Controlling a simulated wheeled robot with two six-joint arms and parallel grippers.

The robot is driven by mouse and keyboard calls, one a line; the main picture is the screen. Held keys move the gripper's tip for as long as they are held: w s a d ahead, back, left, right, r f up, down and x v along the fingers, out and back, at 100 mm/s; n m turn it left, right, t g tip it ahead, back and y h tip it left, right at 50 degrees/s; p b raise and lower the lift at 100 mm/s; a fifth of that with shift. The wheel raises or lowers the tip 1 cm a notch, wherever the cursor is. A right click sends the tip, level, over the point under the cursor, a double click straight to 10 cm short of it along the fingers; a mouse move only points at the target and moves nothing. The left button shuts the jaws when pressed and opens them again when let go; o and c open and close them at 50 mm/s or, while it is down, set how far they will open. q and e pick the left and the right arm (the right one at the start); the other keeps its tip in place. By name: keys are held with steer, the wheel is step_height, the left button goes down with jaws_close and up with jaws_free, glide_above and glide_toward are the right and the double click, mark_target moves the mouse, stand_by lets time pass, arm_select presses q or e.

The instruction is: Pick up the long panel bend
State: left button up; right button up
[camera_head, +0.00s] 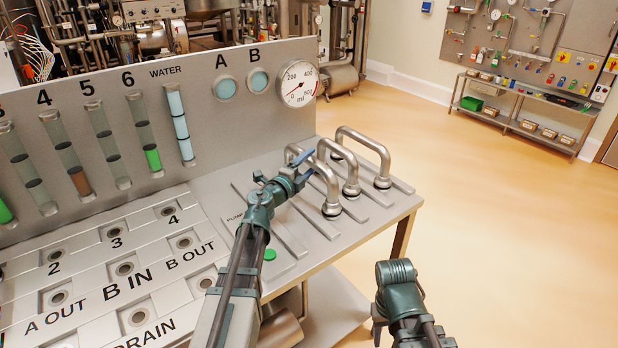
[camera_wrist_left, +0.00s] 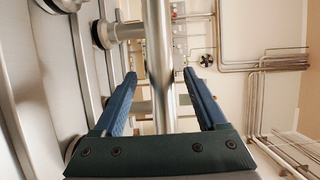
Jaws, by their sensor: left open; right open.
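Three silver U-shaped bends stand on the panel's right part: a near one (camera_head: 329,188), a middle one (camera_head: 351,172) and a far one (camera_head: 384,165). Which is the long panel bend I cannot tell for sure. My left gripper (camera_head: 302,169) is open at the near bend, covering part of it. In the left wrist view, a silver bar (camera_wrist_left: 158,50) runs between the two open blue fingers (camera_wrist_left: 163,108), with gaps on both sides. My right gripper (camera_head: 397,285) is off the panel at the lower right, empty, its fingers mostly hidden.
The panel top (camera_head: 230,180) has labelled ports at the left. An upright board (camera_head: 235,110) with tubes and a gauge (camera_head: 297,87) stands behind. A tool shelf (camera_head: 525,118) is far right. The floor between is clear.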

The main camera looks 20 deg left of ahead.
arm_select(q)
steer(key=shift+a+x, duration=0.2)
steer(key=shift+x, duration=1.1)
steer(key=shift+a+x, duration=0.2)
steer(key=shift+x, duration=1.15)
steer(key=shift+r, duration=0.1)
jaws_close()
